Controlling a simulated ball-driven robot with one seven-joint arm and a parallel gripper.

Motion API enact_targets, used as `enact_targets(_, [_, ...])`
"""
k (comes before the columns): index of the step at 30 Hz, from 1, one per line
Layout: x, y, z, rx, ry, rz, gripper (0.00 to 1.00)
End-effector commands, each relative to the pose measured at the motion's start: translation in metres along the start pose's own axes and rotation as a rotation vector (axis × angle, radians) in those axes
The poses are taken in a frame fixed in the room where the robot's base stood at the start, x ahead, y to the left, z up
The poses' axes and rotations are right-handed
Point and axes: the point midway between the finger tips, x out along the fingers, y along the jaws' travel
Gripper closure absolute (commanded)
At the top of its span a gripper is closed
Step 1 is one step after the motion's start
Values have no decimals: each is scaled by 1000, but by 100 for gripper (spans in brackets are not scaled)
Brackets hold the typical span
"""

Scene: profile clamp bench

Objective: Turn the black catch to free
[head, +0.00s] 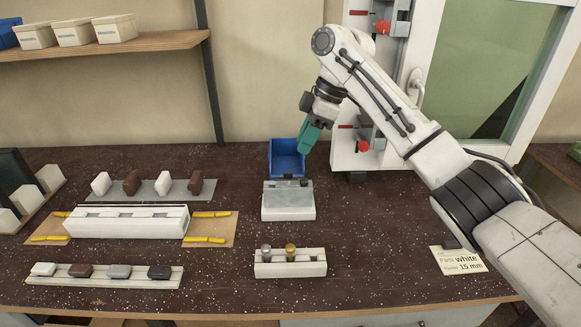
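A small dark piece (290,183) lies on top of the pale grey fixture block (288,205) at mid bench; it may be the black catch, but it is too small to read its position. My gripper (303,150) has teal fingers and hangs above the bench, in front of the blue bin and above and apart from the grey block. Its fingers are seen from the side, so any gap between them is hidden. I see nothing held in it.
The blue bin (287,158) stands behind the block. A rack (291,263) with metal and brass pegs stands in front. A white profile (127,221) with yellow tools beside it lies left. A card (459,260) lies right, under my arm.

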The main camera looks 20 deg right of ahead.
Motion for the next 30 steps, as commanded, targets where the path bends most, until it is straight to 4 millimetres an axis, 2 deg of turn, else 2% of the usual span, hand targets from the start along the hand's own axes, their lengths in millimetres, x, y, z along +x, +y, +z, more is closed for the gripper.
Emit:
enact_targets(6, [42,-1,0,1,-2,-3,70])
enact_targets(13, [74,0,0,0,-1,-1,70])
enact_targets(18, [84,0,0,1,-1,-1,70])
enact_targets(26, [86,0,0,0,-1,0,70])
enact_targets(30, [86,0,0,0,-1,0,81])
